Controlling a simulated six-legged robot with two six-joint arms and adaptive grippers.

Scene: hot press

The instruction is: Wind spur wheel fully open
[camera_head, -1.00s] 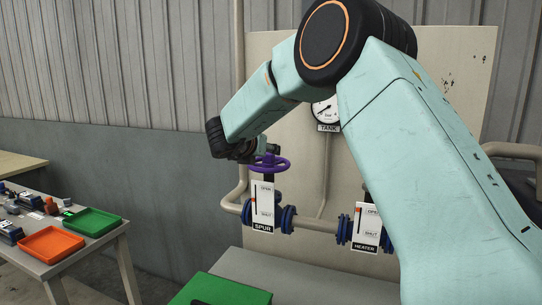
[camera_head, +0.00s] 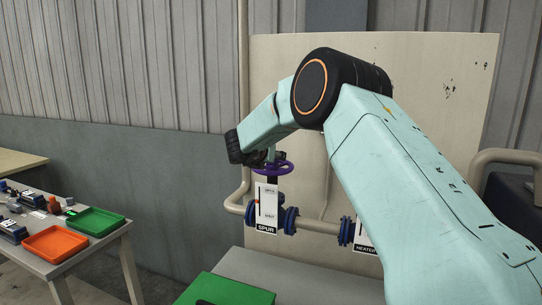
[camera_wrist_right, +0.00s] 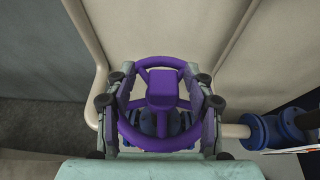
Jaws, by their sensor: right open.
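The purple spur wheel (camera_head: 272,168) sits on top of its valve, above a white plate marked SPUR (camera_head: 266,215). The plate has an orange mark on a scale between OPEN and SHUT; its exact position is too small to read. My right gripper (camera_head: 270,157) points down over the wheel. In the right wrist view, the wheel (camera_wrist_right: 163,88) shows its rim and square hub, with the open fingers of my right gripper (camera_wrist_right: 160,103) on its left and right sides. I cannot tell whether they touch the rim. My left gripper is not in view.
The HEATER plate (camera_head: 365,236) is partly hidden by my right arm. Beige pipes (camera_head: 318,225) with blue flanges run along the pale panel (camera_head: 440,75). A table at left holds orange (camera_head: 55,243) and green (camera_head: 95,221) trays. A green box (camera_head: 225,290) is in front.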

